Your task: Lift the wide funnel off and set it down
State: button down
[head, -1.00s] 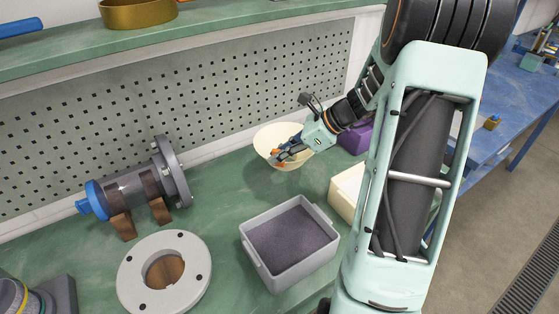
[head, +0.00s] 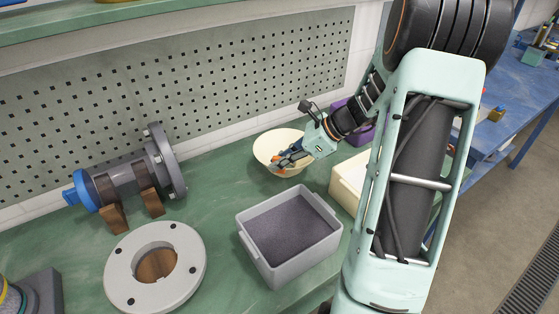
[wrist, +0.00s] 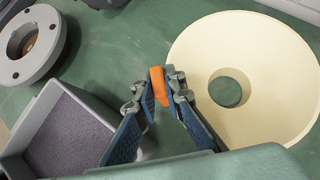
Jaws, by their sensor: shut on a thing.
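The wide funnel (head: 266,151) is a cream, shallow cone near the back of the green bench. In the wrist view the funnel (wrist: 275,85) lies at the right, its wide mouth facing the camera, and green shows through its round hole. My gripper (head: 281,165) is at the funnel's near side. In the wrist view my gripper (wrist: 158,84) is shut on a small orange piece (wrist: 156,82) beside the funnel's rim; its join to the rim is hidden. I cannot tell whether the funnel touches the bench.
A grey bin (head: 243,228) of dark granules stands in front of the funnel. A pale ring flange (head: 190,257) lies to its left. A flanged column (head: 128,181) lies on wooden cradles further back. A cream block (head: 347,182) and a purple thing (head: 361,136) stand right. Bare bench lies left of the funnel.

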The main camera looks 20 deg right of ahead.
jog(key=shift+f, duration=0.1)
jog(key=c, duration=1.9)
grip_release()
jog(key=shift+c, duration=0.2)
jog(key=v, duration=1.2)
jog(key=shift+w+a, duration=0.1)
